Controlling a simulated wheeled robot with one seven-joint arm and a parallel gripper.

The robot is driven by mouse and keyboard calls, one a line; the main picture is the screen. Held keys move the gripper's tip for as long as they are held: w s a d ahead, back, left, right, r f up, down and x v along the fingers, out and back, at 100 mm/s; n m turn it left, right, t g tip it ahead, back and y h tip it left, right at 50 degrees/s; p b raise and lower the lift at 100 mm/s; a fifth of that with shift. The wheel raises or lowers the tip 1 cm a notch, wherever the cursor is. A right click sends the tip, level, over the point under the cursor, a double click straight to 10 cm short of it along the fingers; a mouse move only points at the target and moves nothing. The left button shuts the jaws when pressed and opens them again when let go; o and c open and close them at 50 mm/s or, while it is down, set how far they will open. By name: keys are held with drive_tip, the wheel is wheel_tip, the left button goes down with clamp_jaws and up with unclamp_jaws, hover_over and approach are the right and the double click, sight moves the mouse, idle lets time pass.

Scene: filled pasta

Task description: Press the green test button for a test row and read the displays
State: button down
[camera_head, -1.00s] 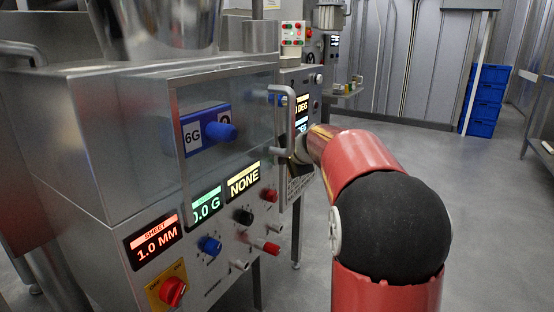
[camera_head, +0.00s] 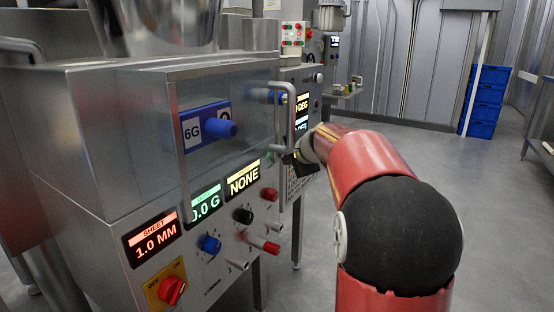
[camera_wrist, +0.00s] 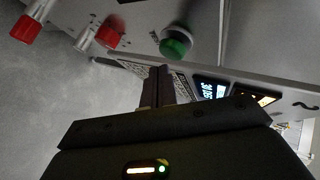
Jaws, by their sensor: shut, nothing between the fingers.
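The green test button (camera_wrist: 175,42) shows in the wrist view as a green cap in a pale collar, just beyond my gripper (camera_wrist: 160,72). My gripper's fingers are shut and empty, pointing toward the panel, with a gap to the button visible. In the head view my gripper (camera_head: 288,158) is small and partly hidden beside the machine's front right edge. The sheet display (camera_head: 153,240) reads 1.0 MM in red. The green display (camera_head: 205,204) reads 0.0 G, its first character partly covered by the guard frame. The yellow display (camera_head: 243,183) reads NONE.
A blue knob (camera_head: 209,244), a black knob (camera_head: 243,215), red knobs and a red rotary switch (camera_head: 171,290) stick out of the panel. A clear guard with a metal handle (camera_head: 284,115) stands above. A second panel with lit displays (camera_head: 301,104) is behind. Floor at right is clear.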

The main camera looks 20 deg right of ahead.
drive_tip(key=s+d+b, duration=0.1)
drive_tip(key=s, duration=0.1)
drive_tip(key=s+d+b, duration=0.1)
drive_tip(key=s+d, duration=0.1)
drive_tip(key=shift+b, duration=0.35)
drive_tip(key=shift+s, duration=0.1)
idle(0.6)
